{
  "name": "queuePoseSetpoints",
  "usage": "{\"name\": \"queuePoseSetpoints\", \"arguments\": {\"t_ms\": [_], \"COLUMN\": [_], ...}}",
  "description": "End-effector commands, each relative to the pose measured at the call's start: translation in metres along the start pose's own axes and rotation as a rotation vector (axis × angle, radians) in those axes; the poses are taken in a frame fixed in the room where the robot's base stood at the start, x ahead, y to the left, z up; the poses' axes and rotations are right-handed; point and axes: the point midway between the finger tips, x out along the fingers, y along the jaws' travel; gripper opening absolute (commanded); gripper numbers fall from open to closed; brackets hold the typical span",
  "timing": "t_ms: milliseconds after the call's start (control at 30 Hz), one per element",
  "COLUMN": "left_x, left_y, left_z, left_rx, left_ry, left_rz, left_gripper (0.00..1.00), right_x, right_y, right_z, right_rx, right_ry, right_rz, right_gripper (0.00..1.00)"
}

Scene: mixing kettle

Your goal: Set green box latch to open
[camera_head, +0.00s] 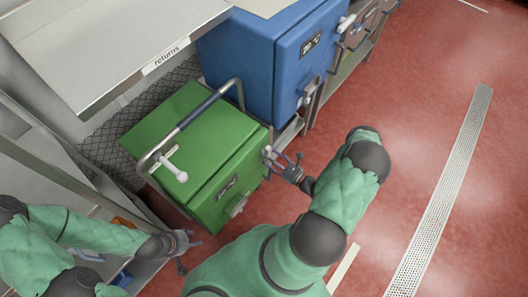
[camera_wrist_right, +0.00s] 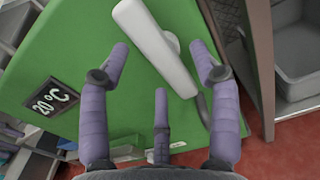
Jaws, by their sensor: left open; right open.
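The green box (camera_head: 184,148) stands at the centre left in the head view, with a metal bar handle over its top and a white knob lever there. In the right wrist view its green front (camera_wrist_right: 75,45) fills much of the picture, with a white latch handle (camera_wrist_right: 153,45) tilted across it. My right gripper (camera_head: 290,165) is at the box's right front edge. In the wrist view its open purple fingers (camera_wrist_right: 160,70) lie around the latch handle, with the handle between them; contact cannot be told. My left gripper (camera_head: 185,250) is open, low at the left, apart from the box.
A blue box (camera_head: 250,62) with a 20 °C display stands behind the green one. A grey shelf marked returns (camera_head: 110,50) overhangs at upper left. Red floor (camera_head: 420,110) is clear to the right. A grey bin (camera_wrist_right: 297,55) shows at the wrist view's right.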

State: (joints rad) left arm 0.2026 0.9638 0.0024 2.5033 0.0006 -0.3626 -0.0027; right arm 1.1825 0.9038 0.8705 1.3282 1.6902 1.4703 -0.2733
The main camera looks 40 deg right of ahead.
Motion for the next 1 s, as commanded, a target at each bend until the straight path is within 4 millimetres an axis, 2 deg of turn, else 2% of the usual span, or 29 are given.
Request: {"name": "queuePoseSetpoints", "arguments": {"t_ms": [500, 1000], "left_x": [0.001, 0.001], "left_y": [0.000, 0.000], "left_z": [0.000, 0.000], "left_rx": [0.000, 0.000], "left_ry": [0.000, 0.000], "left_rz": [0.000, 0.000], "left_gripper": [0.46, 0.46], "right_x": [-0.052, -0.057], "right_y": [0.000, 0.000], "right_z": [0.000, 0.000], "right_rx": [0.001, 0.001], "right_ry": [0.000, -0.001], "right_rz": [-0.003, 0.000], "right_gripper": [0.63, 0.63]}}
